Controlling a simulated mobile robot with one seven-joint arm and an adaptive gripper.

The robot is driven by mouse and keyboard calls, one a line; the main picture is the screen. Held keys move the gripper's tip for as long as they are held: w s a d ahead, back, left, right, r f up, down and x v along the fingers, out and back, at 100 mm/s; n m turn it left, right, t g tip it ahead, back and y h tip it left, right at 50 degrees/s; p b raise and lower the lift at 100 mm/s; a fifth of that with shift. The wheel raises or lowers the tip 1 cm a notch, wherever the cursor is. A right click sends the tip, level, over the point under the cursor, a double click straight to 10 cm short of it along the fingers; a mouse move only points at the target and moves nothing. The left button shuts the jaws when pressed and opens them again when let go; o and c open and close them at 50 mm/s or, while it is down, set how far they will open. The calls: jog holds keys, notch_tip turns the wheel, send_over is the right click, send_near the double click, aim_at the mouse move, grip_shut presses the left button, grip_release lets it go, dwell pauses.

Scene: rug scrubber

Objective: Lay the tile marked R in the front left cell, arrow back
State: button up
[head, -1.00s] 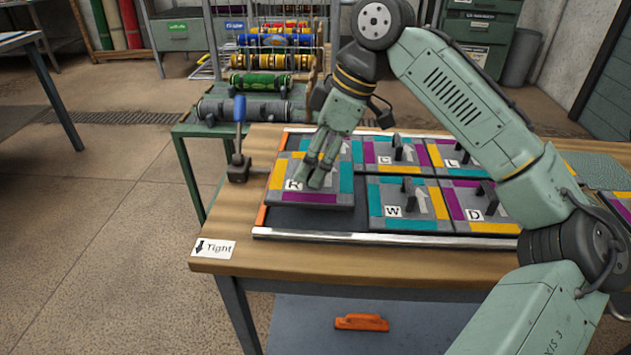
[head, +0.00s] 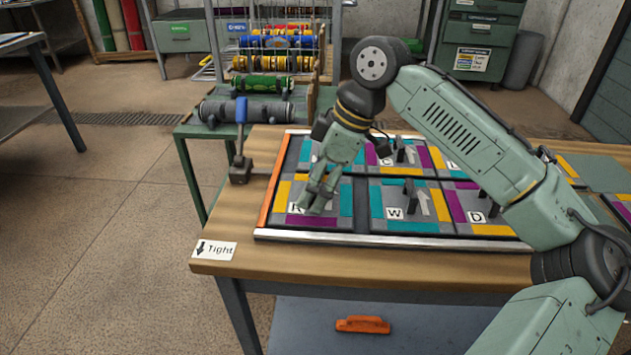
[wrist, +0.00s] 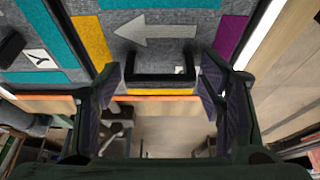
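The tile marked R (head: 312,221) lies flat in the front left cell of the frame, purple edge toward the front and yellow edge toward the left. Its letter is partly covered by my fingers. In the wrist view, the tile (wrist: 208,24) shows its white arrow pointing left, away from the silver front rail, so toward the back. My gripper (head: 315,203) is low over the tile. In the wrist view, its fingers (wrist: 160,82) stand apart at either end of the black handle (wrist: 160,78), with narrow gaps. The frame's orange left rail (head: 276,190) runs alongside.
Tiles marked W (head: 375,212) and D (head: 480,230) fill the front row to the right. A back left tile (wrist: 40,75) is partly hidden by my gripper in the head view. A blue-handled clamp (head: 240,150) stands left of the frame.

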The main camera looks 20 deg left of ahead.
jog(key=shift+o, duration=0.6)
jog(key=shift+r, duration=0.1)
jog(key=shift+r, duration=0.35)
jog(key=v, duration=1.1)
jog(key=shift+r, duration=0.2)
